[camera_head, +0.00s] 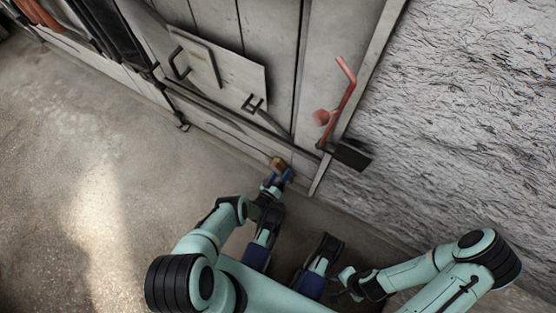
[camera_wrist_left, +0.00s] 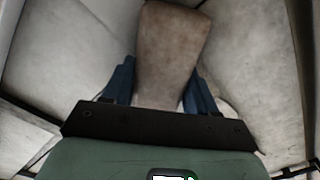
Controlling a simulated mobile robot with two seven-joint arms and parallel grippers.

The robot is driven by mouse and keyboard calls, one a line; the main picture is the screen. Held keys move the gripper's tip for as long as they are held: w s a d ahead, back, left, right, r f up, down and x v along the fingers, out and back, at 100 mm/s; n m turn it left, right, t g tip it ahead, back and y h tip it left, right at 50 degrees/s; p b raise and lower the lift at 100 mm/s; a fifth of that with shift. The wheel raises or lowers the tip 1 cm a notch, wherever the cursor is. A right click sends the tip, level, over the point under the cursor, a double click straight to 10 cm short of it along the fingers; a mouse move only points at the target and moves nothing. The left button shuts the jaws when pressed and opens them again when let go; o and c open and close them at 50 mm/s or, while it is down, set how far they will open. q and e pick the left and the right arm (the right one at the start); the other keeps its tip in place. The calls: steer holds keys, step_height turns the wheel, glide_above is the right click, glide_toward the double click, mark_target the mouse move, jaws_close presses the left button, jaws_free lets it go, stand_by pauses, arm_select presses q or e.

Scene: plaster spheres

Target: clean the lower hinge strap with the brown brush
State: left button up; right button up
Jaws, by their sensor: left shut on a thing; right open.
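The brown brush (camera_head: 277,163) is held in my left gripper (camera_head: 276,180), low in front of the grey plank door. In the left wrist view, the blue fingers of the left gripper (camera_wrist_left: 160,85) are shut on either side of the brush's brown body (camera_wrist_left: 172,45). The bristles cannot be made out. A dark strip (camera_head: 272,123) runs slantwise low on the door, above and left of the brush; I cannot tell whether it is the lower hinge strap. The brush appears apart from this strip. My right gripper (camera_head: 343,282) is open, low near my body, and shows no object.
A red lever (camera_head: 345,90) with a dark block (camera_head: 351,154) is at the door's right edge. Dark handles (camera_head: 180,63) stick out from the door. A rough grey wall (camera_head: 460,110) stands at the right. The concrete floor (camera_head: 75,190) at the left is clear.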

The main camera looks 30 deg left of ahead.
mark_target(275, 170)
arm_select(q)
steer(key=shift+w+a+r+p, duration=0.1)
steer(key=shift+a+r+p, duration=0.6)
steer(key=shift+r, duration=0.15)
steer(key=shift+w+a+r+p, duration=0.1)
steer(key=shift+a+r+p, duration=0.5)
steer(key=shift+r, duration=0.25)
steer(key=shift+s, duration=0.1)
steer(key=shift+d+f, duration=0.1)
steer(key=shift+s+d+f+b, duration=0.6)
steer(key=shift+s+f, duration=0.15)
steer(key=shift+f, duration=0.1)
steer(key=shift+s+d+f+b, duration=0.15)
steer(key=shift+d+f+b, duration=0.55)
steer(key=shift+f+b, duration=0.25)
steer(key=shift+w+r, duration=0.1)
steer(key=shift+w, duration=0.6)
stand_by(3.6)
